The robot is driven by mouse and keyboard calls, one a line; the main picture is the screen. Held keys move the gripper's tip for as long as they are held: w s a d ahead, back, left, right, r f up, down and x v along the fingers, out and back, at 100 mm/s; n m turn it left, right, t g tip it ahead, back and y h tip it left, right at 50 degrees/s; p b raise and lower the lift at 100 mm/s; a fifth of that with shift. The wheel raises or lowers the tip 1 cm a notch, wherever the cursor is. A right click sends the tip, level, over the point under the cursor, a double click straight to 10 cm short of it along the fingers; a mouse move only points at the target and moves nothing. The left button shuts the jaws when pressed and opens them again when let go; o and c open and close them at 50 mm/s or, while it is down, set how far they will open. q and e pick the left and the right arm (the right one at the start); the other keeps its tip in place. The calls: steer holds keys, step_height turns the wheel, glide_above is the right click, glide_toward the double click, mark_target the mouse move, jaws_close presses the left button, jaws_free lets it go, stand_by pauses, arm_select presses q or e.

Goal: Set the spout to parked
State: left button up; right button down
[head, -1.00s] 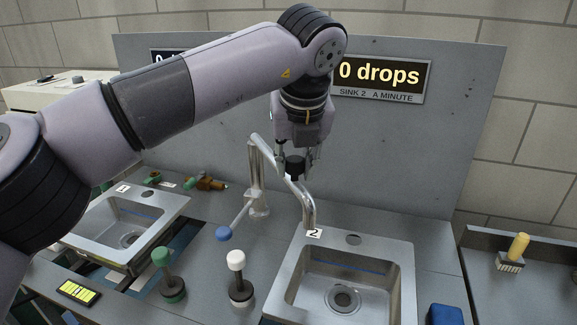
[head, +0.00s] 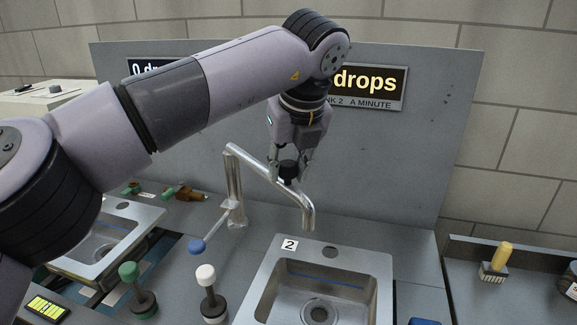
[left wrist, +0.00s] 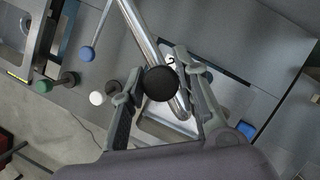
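The chrome spout (head: 262,174) rises from a post behind the counter and runs rightward. Its downturned end is at the back of sink 2 (head: 257,292), above the back rim or the counter behind it. A black knob (head: 288,170) stands on the spout. My left gripper (head: 290,176) points down with its fingers on both sides of this knob and looks closed on it. The left wrist view shows the round knob (left wrist: 160,83) between the fingertips, with the spout (left wrist: 142,34) passing beneath. My right gripper is not in view.
A blue-tipped lever (head: 197,246) sticks out from the post. A green-topped valve (head: 129,271) and a white-topped valve (head: 206,275) stand left of sink 2. A panel (head: 405,160) stands close behind the spout. A yellow-handled brush (head: 500,258) lies right.

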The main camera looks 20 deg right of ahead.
arm_select(q)
steer(key=o, duration=0.4)
steer(key=shift+v, duration=3.75)
steer(key=shift+a, duration=0.1)
